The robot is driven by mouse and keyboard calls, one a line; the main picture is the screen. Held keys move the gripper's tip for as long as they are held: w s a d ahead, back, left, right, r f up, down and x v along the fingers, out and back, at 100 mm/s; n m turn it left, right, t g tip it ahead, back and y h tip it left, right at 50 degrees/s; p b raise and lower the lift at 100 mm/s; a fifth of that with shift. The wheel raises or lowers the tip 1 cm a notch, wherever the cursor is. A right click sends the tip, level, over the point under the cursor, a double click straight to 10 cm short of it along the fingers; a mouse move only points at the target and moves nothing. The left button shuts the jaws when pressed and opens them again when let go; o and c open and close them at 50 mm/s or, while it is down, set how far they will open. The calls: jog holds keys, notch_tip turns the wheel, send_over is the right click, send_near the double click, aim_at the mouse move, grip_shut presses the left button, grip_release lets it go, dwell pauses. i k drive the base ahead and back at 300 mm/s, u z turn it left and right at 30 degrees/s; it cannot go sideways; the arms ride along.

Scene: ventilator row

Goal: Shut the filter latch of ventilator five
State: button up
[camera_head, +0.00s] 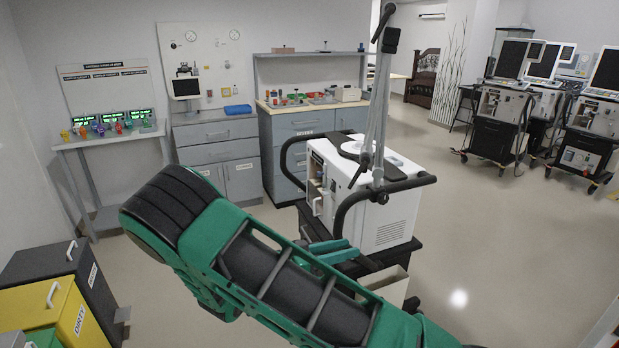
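A white ventilator (397,218) on a dark cart stands in the middle, its front panel turned to the left. I cannot read a number on it, so I cannot tell if it is ventilator five. A small pale handle-like part (317,204) shows on its front; I cannot tell if this is the filter latch or how it stands. My green and black arm crosses the foreground and hides the lower front of the cart. Green finger-like parts of my gripper (330,251) show just behind the arm, low beside the ventilator's front. Their opening, and any contact, cannot be made out.
Black rails (352,205) and a grey hose arm (379,95) rise around the ventilator. More ventilator carts (499,128) stand at the back right. A grey cabinet (295,135) and side table (108,138) line the back. Bins (84,312) stand lower left. The floor right is clear.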

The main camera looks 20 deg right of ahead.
aim_at(319, 173)
jog(key=i, duration=1.45)
jog(key=z, duration=0.05)
